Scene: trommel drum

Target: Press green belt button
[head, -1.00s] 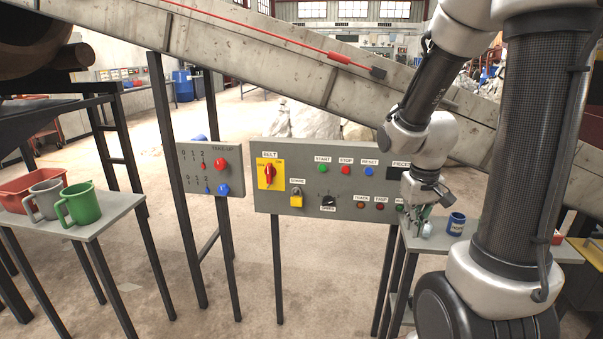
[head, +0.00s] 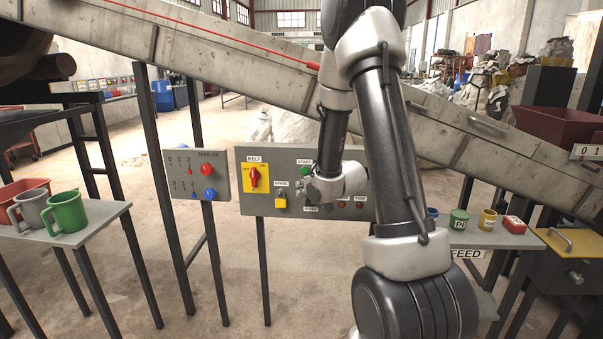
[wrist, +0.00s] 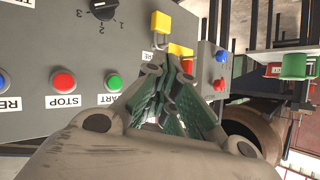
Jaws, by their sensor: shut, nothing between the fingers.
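The green button (head: 305,170), labelled START, sits on the grey belt panel (head: 250,207). It also shows in the wrist view (wrist: 114,83), left of my gripper's fingers and beside the red STOP button (wrist: 64,82). My gripper (head: 309,187) is in front of the panel in the head view, close to the green button and just below it. In the wrist view my gripper (wrist: 174,80) has its fingers together and empty, to the right of the green button. I cannot tell how far the fingertips are from the panel. My arm hides STOP and RESET in the head view.
The belt switch (head: 254,178) and a yellow padlock (head: 281,198) lie left of my gripper. The TAKE-UP panel (head: 182,158) stands farther left. A shelf with mugs (head: 118,210) is at the left; a shelf with cans (head: 500,240) is at the right.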

